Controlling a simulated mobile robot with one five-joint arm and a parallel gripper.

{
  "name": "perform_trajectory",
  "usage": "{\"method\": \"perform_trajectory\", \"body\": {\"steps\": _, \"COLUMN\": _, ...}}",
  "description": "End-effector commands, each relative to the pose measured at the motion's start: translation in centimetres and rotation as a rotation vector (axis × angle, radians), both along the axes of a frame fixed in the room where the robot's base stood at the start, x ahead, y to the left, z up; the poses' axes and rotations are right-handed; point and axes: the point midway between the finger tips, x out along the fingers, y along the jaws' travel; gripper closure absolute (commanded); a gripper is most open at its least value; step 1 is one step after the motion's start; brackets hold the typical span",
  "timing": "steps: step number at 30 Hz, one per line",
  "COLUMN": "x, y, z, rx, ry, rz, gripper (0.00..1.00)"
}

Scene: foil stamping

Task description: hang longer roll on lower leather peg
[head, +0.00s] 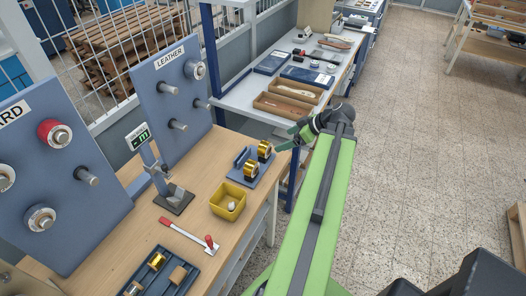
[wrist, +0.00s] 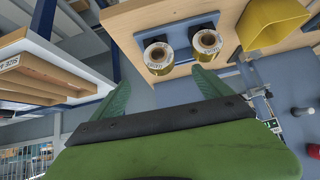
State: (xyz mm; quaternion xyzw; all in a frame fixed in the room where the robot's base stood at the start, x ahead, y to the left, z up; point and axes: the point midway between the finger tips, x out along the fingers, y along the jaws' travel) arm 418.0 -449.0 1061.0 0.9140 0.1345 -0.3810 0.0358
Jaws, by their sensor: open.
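Two gold foil rolls stand side by side on a small blue holder (head: 257,178) on the wooden bench, a nearer roll (head: 250,169) and a farther roll (head: 265,149). They also show in the wrist view, left roll (wrist: 158,56) and right roll (wrist: 206,44); I cannot tell which is longer. My gripper (head: 292,136) is open and empty, to the right of the rolls and apart from them; its spread fingers (wrist: 160,84) point toward them in the wrist view.
A yellow bin (head: 228,201) stands in front of the holder. A stand with a green display (head: 138,136), a red-handled tool (head: 188,234) and a dark tray of rolls (head: 158,276) share the bench. A side table (head: 240,97) with wooden trays lies behind.

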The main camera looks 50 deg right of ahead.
Motion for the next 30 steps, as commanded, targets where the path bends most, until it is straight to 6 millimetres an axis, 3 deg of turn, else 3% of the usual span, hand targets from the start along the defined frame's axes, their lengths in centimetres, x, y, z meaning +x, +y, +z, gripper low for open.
{"method": "perform_trajectory", "body": {"steps": 1, "x": 0.9, "y": 0.3, "z": -2.1, "rx": -0.001, "ry": 0.0, "rz": 0.004, "gripper": 0.11}}
{"method": "perform_trajectory", "body": {"steps": 7, "x": 4.2, "y": 1.3, "z": -5.3, "rx": 0.0, "ry": 0.0, "rz": 0.001, "gripper": 0.11}}
{"method": "perform_trajectory", "body": {"steps": 17, "x": 5.8, "y": 1.9, "z": -6.1, "rx": 0.0, "ry": 0.001, "rz": 0.001, "gripper": 0.11}}
{"method": "perform_trajectory", "body": {"steps": 26, "x": 8.5, "y": 2.7, "z": -9.9, "rx": 0.0, "ry": 0.001, "rz": 0.004, "gripper": 0.11}}
{"method": "perform_trajectory", "body": {"steps": 30, "x": 9.2, "y": 3.0, "z": -10.1, "rx": 0.0, "ry": 0.001, "rz": 0.002, "gripper": 0.11}}
